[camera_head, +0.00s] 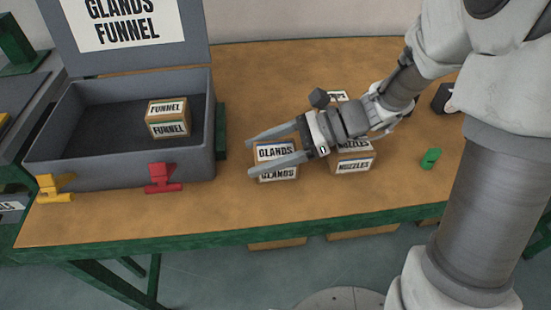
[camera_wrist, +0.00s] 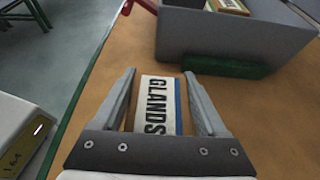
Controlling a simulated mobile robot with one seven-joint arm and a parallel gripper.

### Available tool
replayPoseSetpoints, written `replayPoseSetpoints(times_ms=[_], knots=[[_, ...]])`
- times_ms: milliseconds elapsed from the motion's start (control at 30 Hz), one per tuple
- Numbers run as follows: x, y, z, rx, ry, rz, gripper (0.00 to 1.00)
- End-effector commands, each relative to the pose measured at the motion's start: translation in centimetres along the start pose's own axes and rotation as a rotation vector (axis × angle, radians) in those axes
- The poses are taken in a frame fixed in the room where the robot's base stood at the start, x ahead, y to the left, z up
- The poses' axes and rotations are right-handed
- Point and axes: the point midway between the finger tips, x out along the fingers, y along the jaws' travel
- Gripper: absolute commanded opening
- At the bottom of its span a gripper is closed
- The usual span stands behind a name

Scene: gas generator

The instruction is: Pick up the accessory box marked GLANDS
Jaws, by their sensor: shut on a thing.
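The accessory box marked GLANDS (camera_head: 277,174) is on the wooden table, right of the grey case, with its label on the top and front faces. My gripper (camera_head: 262,156) reaches over it from the right, with one finger on its far side and one on its near side. The wrist view also shows the GLANDS label (camera_wrist: 158,105) between the two fingers of my gripper (camera_wrist: 158,85). The fingers are shut on the box. From these views I cannot tell whether its underside touches the table.
A NOZZLES box (camera_head: 353,163) stands just right of the GLANDS box, partly under my gripper. An open grey case (camera_head: 197,158) labelled GLANDS FUNNEL holds a FUNNEL box (camera_head: 168,118).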

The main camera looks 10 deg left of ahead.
Motion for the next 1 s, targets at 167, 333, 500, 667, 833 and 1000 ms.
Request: replayPoseSetpoints(times_ms=[167, 333, 500, 667, 833, 1000], knots=[[0.0, 0.0, 0.0, 0.000, 0.000, 0.000, 0.08], [0.0, 0.0, 0.1, 0.000, 0.000, 0.000, 0.08], [-0.4, 0.0, 0.8, -0.001, 0.000, -0.001, 0.08], [-1.2, 0.0, 2.8, -0.003, 0.000, -0.002, 0.08], [-2.8, 1.6, 4.9, 0.000, 0.000, -0.004, 0.08], [-5.0, 5.4, 6.7, -0.001, 0.000, -0.005, 0.08]])
